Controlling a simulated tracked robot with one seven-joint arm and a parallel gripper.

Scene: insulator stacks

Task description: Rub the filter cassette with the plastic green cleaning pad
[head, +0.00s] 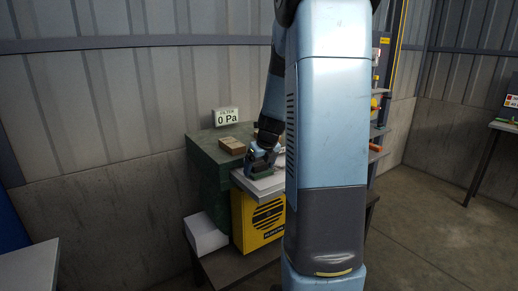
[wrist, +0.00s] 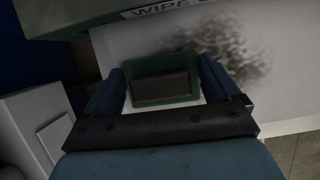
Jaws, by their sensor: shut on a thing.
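The filter cassette (wrist: 103,42) is a pale, flat panel with a dark, sooty smudge right of the pad in the wrist view. In the head view the cassette (head: 247,182) juts out as a light slab from a green housing, above a yellow box. The green cleaning pad (wrist: 194,77) is a green rectangle with a dark raised block on top. My gripper (wrist: 161,68) is shut on the pad, one finger at each side. The pad lies flat over the cassette; its underside is hidden, so contact is not clear. In the head view my gripper (head: 262,160) is over the slab.
The green housing (head: 208,160) stands behind and left, with a brown block (head: 232,145) and a sign reading 0 Pa (head: 227,116) at its top. The yellow box (head: 258,222) is below. A white box (head: 205,235) sits at lower left. My arm hides the slab's right side.

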